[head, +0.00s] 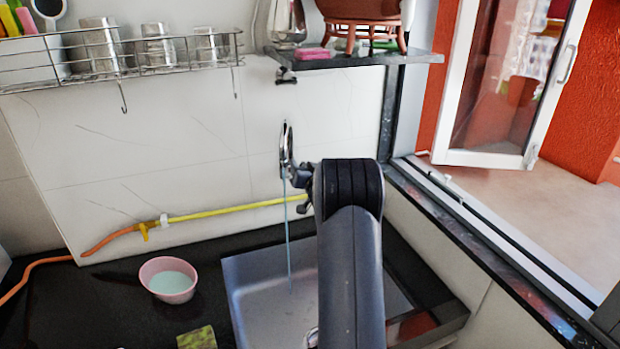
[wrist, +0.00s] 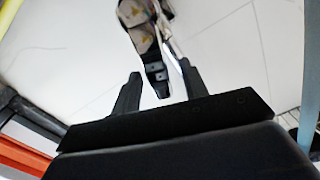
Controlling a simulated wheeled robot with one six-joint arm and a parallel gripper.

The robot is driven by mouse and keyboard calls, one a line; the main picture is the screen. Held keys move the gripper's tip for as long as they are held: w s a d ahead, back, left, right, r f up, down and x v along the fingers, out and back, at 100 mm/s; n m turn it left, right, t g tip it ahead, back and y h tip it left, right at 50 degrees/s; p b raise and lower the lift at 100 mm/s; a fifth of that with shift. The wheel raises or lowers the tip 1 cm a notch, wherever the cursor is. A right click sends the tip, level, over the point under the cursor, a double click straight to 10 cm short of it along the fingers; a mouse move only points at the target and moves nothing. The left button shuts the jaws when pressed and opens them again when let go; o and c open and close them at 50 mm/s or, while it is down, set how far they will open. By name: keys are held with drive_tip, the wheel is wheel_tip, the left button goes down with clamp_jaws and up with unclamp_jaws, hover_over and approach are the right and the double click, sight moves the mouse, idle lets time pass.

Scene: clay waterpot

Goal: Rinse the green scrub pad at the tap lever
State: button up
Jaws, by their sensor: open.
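A mossy green pad (head: 197,338), likely the green scrub pad, lies on the dark counter left of the sink (head: 262,290), cut by the bottom edge of the head view. The metal tap (head: 286,150) is on the white wall, and a thin bluish stream (head: 288,235) falls from it into the sink. My gripper (wrist: 159,68) is open in the wrist view. A shiny metal part with a black tip (wrist: 157,78), perhaps the tap and its lever, shows between the fingers; contact cannot be told.
A pink bowl of pale liquid (head: 168,280) stands left of the sink. A yellow and orange hose (head: 235,211) runs along the wall. A shelf (head: 350,60) with a pink block and another green item juts out above. The open window (head: 510,80) is at right.

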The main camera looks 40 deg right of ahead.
drive_tip(key=b+v, duration=0.2)
drive_tip(key=v, duration=0.7)
drive_tip(key=shift+o, duration=0.5)
